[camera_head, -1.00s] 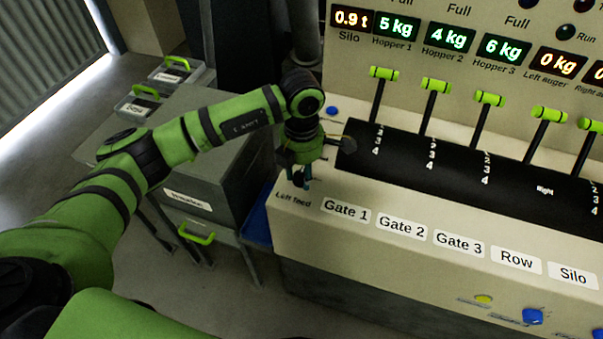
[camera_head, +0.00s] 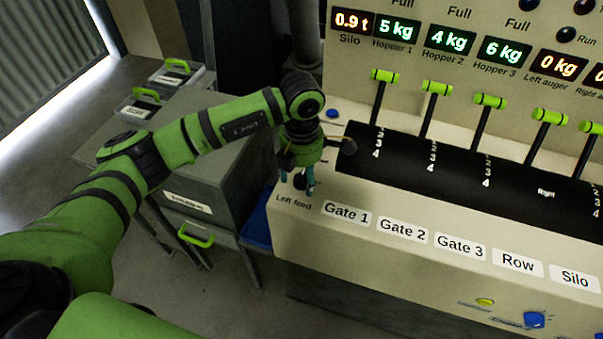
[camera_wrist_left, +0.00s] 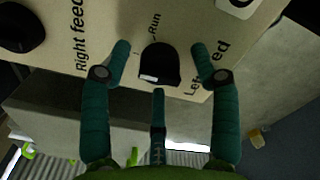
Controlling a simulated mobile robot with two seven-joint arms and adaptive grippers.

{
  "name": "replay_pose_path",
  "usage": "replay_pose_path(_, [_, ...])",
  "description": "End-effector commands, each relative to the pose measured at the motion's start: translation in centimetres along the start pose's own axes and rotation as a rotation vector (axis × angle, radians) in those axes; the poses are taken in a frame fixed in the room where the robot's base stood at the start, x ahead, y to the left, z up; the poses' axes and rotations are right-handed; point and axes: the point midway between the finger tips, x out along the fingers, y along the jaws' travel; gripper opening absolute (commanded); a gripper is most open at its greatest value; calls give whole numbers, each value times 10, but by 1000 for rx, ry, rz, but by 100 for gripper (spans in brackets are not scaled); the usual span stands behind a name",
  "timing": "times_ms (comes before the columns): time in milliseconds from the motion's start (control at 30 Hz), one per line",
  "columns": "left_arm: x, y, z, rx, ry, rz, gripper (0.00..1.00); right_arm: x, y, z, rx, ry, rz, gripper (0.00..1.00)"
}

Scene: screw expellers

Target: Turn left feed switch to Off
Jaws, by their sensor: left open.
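The left feed switch is a black knob with a pale mark. It shows in the left wrist view (camera_wrist_left: 160,64), beside the words "Run" and "Left feed". In the head view it is mostly hidden by my gripper, above the "Left feed" label (camera_head: 294,200). My left gripper (camera_head: 300,188) points down at the panel's left end. In the left wrist view its teal fingers (camera_wrist_left: 161,62) are open, one on each side of the knob, with gaps between them and it. A third finger shows below the knob. My right gripper is not in view.
Another black knob (camera_wrist_left: 18,28) lies near the "Right feed" label in the left wrist view. Green-topped levers (camera_head: 437,88) stand right of my left arm. A row of labels, from Gate 1 (camera_head: 346,214) to Silo, runs along the front. A grey cabinet (camera_head: 225,165) stands left.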

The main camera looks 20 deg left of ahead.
Motion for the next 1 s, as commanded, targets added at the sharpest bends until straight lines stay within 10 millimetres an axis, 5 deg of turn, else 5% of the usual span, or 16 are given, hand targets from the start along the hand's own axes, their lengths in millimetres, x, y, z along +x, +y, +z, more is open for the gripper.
replay_pose_path(167, [-17, 0, 1, 0, -4, 1, 62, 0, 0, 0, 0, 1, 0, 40])
replay_pose_path(600, [-103, 0, 1, 0, -3, 1, 62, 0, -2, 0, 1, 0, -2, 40])
replay_pose_path(1000, [-120, 0, 0, -1, 0, -1, 62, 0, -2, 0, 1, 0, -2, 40])
